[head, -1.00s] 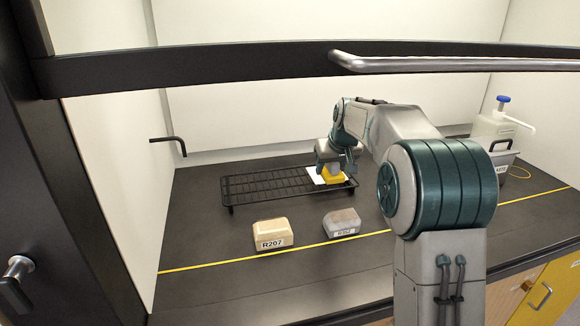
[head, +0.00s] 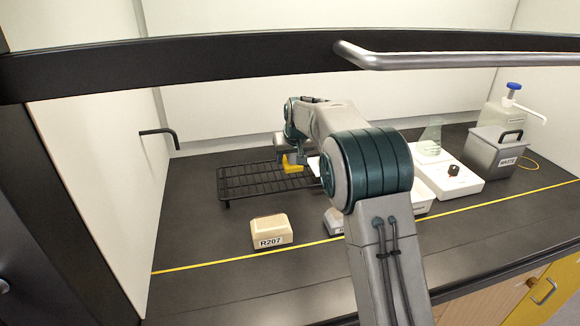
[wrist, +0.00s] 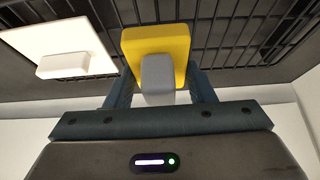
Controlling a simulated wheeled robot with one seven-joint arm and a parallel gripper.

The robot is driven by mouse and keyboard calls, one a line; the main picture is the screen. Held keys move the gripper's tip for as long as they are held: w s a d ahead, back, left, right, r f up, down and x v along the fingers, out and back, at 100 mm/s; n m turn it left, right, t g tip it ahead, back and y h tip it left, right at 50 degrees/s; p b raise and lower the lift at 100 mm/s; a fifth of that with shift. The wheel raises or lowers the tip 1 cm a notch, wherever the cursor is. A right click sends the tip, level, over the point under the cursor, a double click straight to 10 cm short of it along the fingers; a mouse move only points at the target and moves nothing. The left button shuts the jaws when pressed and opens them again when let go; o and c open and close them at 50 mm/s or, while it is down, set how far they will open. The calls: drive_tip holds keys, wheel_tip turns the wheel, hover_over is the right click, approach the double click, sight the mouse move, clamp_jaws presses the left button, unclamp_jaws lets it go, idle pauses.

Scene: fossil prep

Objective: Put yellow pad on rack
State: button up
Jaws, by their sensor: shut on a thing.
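The yellow pad (wrist: 155,42) has a grey grip block, and my gripper (wrist: 160,88) is shut on that block. In the head view the yellow pad (head: 293,166) is at the black wire rack (head: 240,184), over its back right part. The rack's bars also show behind the pad in the wrist view (wrist: 240,40). I cannot tell whether the pad touches the bars. A white pad with a white grip block (wrist: 58,45) lies beside it, apart, on the left in the wrist view. In the head view my arm partly hides the white pad and the rack's right end.
A tan block labelled R207 (head: 268,231) stands in front of the rack. A grey block (head: 334,221) is partly behind my arm.

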sight(290, 166)
drive_tip(key=shift+a+f, duration=0.15)
drive_tip(key=shift+f, duration=1.9)
drive_tip(key=shift+f, duration=0.1)
drive_tip(key=o, duration=1.3)
drive_tip(key=shift+s+r, duration=0.15)
drive_tip(key=shift+r, duration=0.3)
drive_tip(key=v, duration=1.1)
drive_tip(key=shift+s+r, duration=0.1)
